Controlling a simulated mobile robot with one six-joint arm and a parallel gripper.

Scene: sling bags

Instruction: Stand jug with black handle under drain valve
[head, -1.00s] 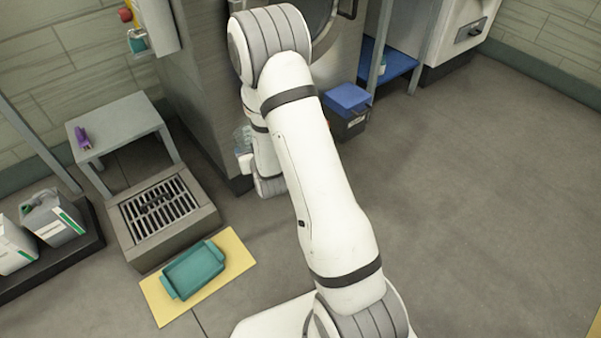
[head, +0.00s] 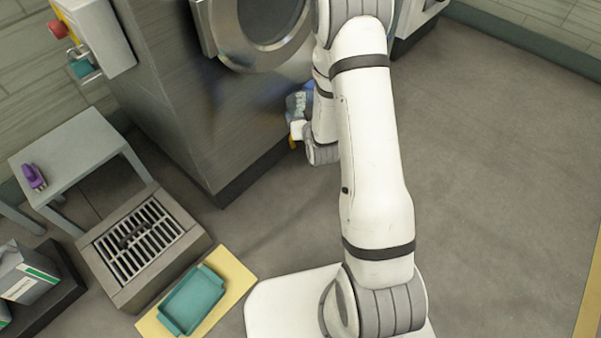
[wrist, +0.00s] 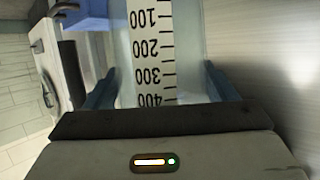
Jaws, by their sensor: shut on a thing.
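A clear jug with a printed scale (wrist: 155,50) fills the middle of the wrist view, its numbers running from 100 to 400. My gripper (wrist: 160,88) is shut on it, with one finger on each side. In the head view a bluish clear part of the jug (head: 296,103) shows just left of my arm, near the steel machine's front. My gripper is mostly hidden behind my arm there. I cannot make out the jug's handle colour or its base. I cannot pick out the drain valve for certain.
The steel machine (head: 175,90) with a round door stands behind. At left are a grey table (head: 75,150) with a purple item (head: 34,176), a floor grate (head: 140,240), a teal tray (head: 192,300) on a yellow mat (head: 238,272), and containers (head: 25,275). Floor at right is clear.

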